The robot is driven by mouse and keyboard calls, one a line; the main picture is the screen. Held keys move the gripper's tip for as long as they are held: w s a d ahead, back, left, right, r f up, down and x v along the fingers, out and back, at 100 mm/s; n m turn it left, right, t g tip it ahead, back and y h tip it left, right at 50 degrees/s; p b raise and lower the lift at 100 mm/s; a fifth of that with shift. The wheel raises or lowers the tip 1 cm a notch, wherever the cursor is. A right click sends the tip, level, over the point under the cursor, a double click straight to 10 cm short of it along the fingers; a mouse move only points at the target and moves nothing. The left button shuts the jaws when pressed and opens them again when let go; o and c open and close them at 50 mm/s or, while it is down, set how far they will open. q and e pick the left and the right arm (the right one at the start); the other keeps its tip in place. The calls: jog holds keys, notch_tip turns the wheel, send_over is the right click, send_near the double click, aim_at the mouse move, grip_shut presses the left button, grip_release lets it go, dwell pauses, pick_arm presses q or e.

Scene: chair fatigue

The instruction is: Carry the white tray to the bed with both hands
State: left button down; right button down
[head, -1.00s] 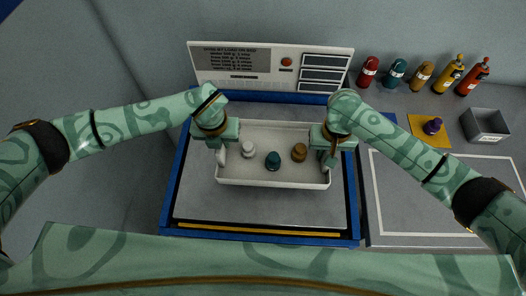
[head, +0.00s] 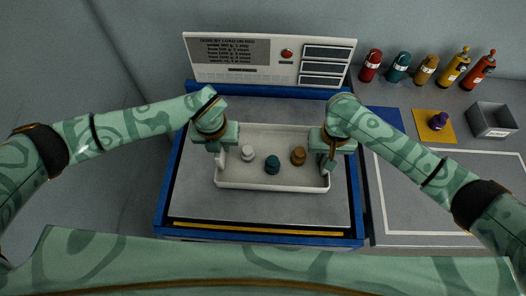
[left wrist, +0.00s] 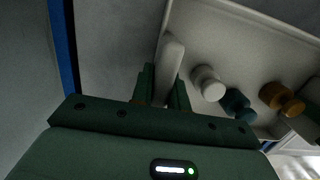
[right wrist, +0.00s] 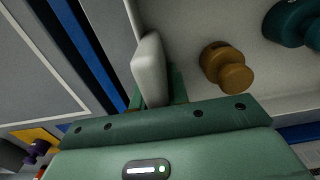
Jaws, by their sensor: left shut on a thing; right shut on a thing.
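The white tray (head: 272,185) is level in the head view, over the grey bed (head: 195,205) with its blue frame. I cannot tell whether its underside touches the bed. In it stand a white knobbed weight (head: 248,153), a teal one (head: 272,164) and a brown one (head: 298,156). My left gripper (head: 221,157) is shut on the tray's left handle, which shows in the left wrist view (left wrist: 172,58). My right gripper (head: 328,161) is shut on the right handle, which shows in the right wrist view (right wrist: 149,66). The fingertips are partly hidden.
A white panel (head: 232,73) with text, a red button and dark displays stands behind the bed. To the right, several coloured bottles (head: 425,69) line the counter, with a purple weight (head: 438,121) on a yellow square and a grey bin (head: 490,121). A white-outlined area (head: 430,200) is bare.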

pick_arm(q)
jog(key=shift+f+b, duration=0.3)
jog(key=shift+f, duration=0.35)
pick_arm(e)
jog(key=shift+f, duration=0.65)
pick_arm(q)
jog(key=c, duration=1.7)
grip_release()
jog(key=shift+f, duration=0.15)
pick_arm(e)
jog(key=c, duration=1.7)
grip_release()
jog(key=shift+f, duration=0.15)
pick_arm(q)
jog(key=o, duration=0.3)
pick_arm(e)
jog(key=o, duration=0.3)
pick_arm(q)
jog(key=shift+o, duration=0.2)
pick_arm(e)
jog(key=shift+o, duration=0.2)
jog(key=shift+r, duration=0.2)
pick_arm(q)
jog(key=shift+r, duration=0.2)
